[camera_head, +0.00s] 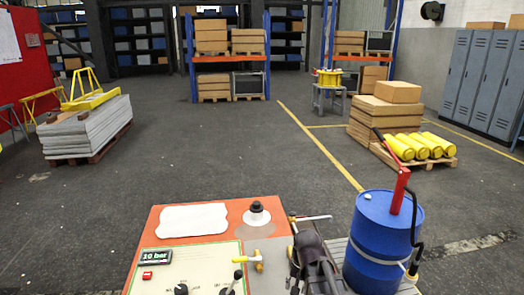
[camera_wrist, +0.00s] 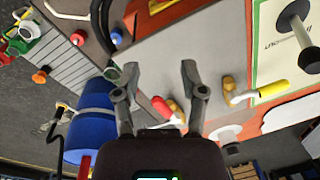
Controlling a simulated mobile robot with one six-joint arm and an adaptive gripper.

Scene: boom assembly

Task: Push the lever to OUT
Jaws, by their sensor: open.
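The cream control panel (camera_head: 205,252) is on the orange-edged bench, near the bottom of the head view. A black-knobbed lever (camera_head: 238,275) stands on its right side, and a second black knob (camera_head: 181,289) is further left. Their labels are too small or cut off to read. In the wrist view, a lever (camera_wrist: 303,40) with a dark knob and round base is at the upper right, beside partly visible upside-down lettering. My gripper (camera_wrist: 159,76) is open and empty, over the grey plate, left of that lever. In the head view, my dark gripper (camera_head: 312,262) is right of the panel.
A yellow-handled valve (camera_head: 250,259) sits between panel and gripper; red-and-yellow handles (camera_wrist: 265,92) also show in the wrist view. A blue drum (camera_head: 378,245) with a red pump handle (camera_head: 400,190) stands right.

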